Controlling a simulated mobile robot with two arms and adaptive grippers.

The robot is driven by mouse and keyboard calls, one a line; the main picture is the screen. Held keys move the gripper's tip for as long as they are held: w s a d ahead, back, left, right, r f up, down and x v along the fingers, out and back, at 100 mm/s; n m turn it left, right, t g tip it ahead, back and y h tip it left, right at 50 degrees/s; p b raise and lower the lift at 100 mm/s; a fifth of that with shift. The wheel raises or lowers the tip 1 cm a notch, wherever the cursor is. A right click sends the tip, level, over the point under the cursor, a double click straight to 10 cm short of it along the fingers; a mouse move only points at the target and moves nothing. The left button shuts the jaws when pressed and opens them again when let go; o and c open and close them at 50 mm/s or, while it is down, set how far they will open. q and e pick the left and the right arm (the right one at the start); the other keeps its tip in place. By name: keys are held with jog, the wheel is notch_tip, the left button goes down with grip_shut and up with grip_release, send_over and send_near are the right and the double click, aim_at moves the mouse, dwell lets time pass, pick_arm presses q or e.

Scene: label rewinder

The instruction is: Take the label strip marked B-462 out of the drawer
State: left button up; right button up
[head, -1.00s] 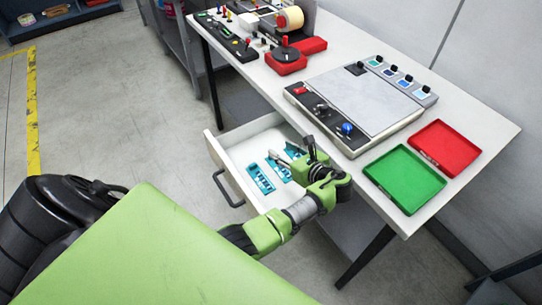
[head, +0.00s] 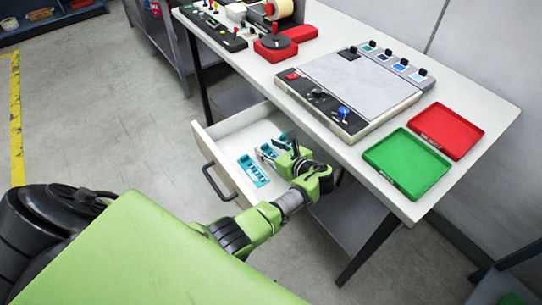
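The white drawer (head: 231,178) stands open under the bench, its dark handle (head: 217,182) facing the left. Several teal label strips lie inside: one (head: 254,170) is in plain view nearest the handle, and others (head: 268,152) lie behind it, partly covered by my gripper. Their markings are too small to read, so I cannot tell which is B-462. My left gripper (head: 270,153) reaches into the drawer with its fingers over the covered strips. Its finger gap is too small and blocked to judge. My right gripper is out of view.
On the bench above are a grey panel machine (head: 362,92) with knobs, a green tray (head: 406,165), a red tray (head: 445,130) and a rewinder with a label roll (head: 277,10). The bench edge runs close above my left gripper.

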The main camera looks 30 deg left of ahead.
aim_at(265, 145)
pick_arm(q)
jog(key=shift+x, duration=1.85)
jog(key=shift+w, duration=0.1)
jog(key=c, duration=1.1)
jog(key=shift+r, duration=0.1)
